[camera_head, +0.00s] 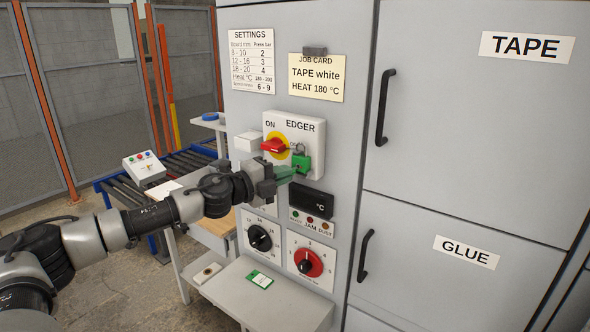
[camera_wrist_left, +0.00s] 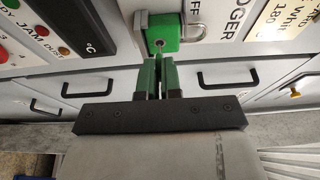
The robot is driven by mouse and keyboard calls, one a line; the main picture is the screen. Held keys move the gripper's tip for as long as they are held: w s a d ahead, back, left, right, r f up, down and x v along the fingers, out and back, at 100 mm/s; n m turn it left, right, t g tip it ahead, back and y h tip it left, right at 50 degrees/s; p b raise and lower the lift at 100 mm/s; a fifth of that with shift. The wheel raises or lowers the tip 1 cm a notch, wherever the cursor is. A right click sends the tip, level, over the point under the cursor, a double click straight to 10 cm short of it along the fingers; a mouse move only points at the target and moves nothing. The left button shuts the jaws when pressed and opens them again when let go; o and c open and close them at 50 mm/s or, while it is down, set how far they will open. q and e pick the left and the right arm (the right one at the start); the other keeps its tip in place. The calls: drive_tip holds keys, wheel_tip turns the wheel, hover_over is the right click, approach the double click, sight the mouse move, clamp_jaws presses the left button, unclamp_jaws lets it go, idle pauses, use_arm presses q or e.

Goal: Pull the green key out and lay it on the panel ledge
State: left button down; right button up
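The green lock body (camera_head: 301,163) sits on the white EDGER switch plate (camera_head: 310,138), below and right of the red switch handle (camera_head: 274,146). In the left wrist view the green lock (camera_wrist_left: 163,36) is straight ahead, with a keyhole or key shaft in its face. My left gripper (camera_head: 284,173) is right in front of the lock. In the wrist view its green-looking fingers (camera_wrist_left: 161,70) are close together with a narrow gap in line with the keyhole. The key's grip is hidden or not distinct from the fingers. My right gripper is not in view.
The panel ledge (camera_head: 290,306) juts out below, with a green and white card (camera_head: 260,281) on it and free room to its right. A dark display (camera_head: 311,199) and two knobs (camera_head: 260,238) (camera_head: 308,262) lie below the lock. Cabinet doors stand at right.

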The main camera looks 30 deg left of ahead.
use_arm(q)
drive_tip(key=shift+s, duration=0.35)
drive_tip(key=s+b, duration=0.2)
drive_tip(key=s, duration=0.2)
drive_tip(key=shift+s+a, duration=0.2)
idle(0.4)
